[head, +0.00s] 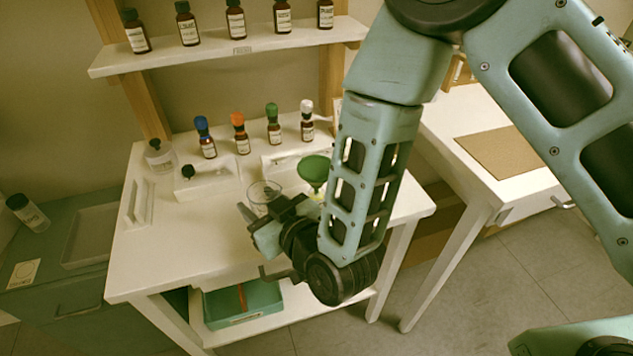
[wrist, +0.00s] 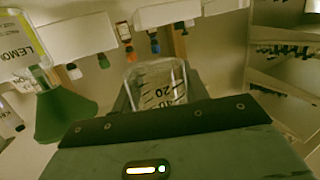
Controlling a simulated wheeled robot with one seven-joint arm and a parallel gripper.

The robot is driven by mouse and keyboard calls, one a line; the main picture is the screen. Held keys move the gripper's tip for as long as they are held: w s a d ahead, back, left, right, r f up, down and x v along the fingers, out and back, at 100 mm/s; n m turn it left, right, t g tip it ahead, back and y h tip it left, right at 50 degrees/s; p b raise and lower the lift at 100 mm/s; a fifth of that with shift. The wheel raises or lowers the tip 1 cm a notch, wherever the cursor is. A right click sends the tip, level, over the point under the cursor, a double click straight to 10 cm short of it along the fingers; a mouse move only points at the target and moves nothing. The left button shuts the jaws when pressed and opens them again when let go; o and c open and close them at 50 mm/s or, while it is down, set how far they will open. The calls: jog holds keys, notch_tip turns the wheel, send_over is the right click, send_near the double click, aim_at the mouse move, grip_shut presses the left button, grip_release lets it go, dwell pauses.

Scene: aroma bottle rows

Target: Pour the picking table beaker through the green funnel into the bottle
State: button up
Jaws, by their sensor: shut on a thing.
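My gripper (head: 268,211) is shut on a clear glass beaker (head: 264,191) above the front part of the white table. In the wrist view the beaker (wrist: 160,84), with black graduation marks, sits between the jaws of my gripper (wrist: 158,108). I cannot tell its fill level. The green funnel (head: 313,170) stands to the right of the beaker, apart from it and partly behind my arm. In the wrist view, which is upside down, the funnel (wrist: 62,116) has its stem at a clear bottle with a yellow-edged LEMON label (wrist: 22,45). In the head view my arm hides most of that bottle.
Small brown bottles with blue (head: 203,132), orange (head: 239,132), green (head: 272,125) and white (head: 307,118) tops stand in a row behind. A shelf (head: 225,52) above holds more brown bottles. White holders (head: 207,180) stand on the table. The table's front left (head: 165,260) is clear.

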jog(key=s+a+r, duration=0.1)
jog(key=s+a+r+p, duration=0.2)
jog(key=r, duration=0.1)
jog(key=shift+r, duration=0.1)
dwell(0.3)
dwell(0.5)
